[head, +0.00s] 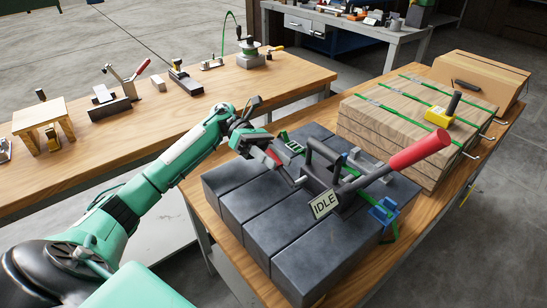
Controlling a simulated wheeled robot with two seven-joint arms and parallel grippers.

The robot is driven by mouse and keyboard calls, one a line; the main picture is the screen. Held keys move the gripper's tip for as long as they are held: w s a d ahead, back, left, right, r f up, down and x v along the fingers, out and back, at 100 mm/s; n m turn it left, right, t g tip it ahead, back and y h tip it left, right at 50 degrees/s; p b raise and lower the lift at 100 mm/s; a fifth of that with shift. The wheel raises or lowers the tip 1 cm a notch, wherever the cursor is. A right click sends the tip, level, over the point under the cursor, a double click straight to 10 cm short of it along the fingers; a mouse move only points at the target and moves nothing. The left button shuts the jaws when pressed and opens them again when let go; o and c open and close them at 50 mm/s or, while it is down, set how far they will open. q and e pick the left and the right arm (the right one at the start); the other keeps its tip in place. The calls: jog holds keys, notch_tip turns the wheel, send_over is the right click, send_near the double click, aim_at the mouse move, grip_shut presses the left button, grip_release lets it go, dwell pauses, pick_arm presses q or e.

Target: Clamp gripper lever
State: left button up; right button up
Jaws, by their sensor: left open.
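A dark metal clamping tool (324,178) stands on top of several grey blocks (265,222) on the right-hand wooden table. Its lever ends in a thick red handle (420,150) that points up and to the right. A tag reading "IDLE" (324,204) is on the front of the tool. My left gripper (291,174) reaches in from the left and is open, just left of the tool and away from the red handle. Whether it touches the tool is hard to tell. My right gripper is not in view.
A green strap with a blue buckle (384,211) crosses the blocks. Strapped wooden boards (405,120) with a yellow tool (438,116) and a cardboard box (480,78) stand behind. A long bench (185,130) at left holds clamps and small tools.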

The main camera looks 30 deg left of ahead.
pick_arm(q)
jog(key=shift+w+a, duration=0.1)
jog(key=shift+a, duration=0.25)
jog(key=b+v, duration=0.2)
jog(key=v, duration=0.9)
jog(key=shift+a+r+b, duration=0.1)
jog(key=shift+a+b, duration=0.2)
jog(key=shift+v, duration=0.75)
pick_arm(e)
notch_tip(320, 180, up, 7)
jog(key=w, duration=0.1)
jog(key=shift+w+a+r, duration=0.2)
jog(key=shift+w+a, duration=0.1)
pick_arm(q)
jog(key=shift+r, duration=0.1)
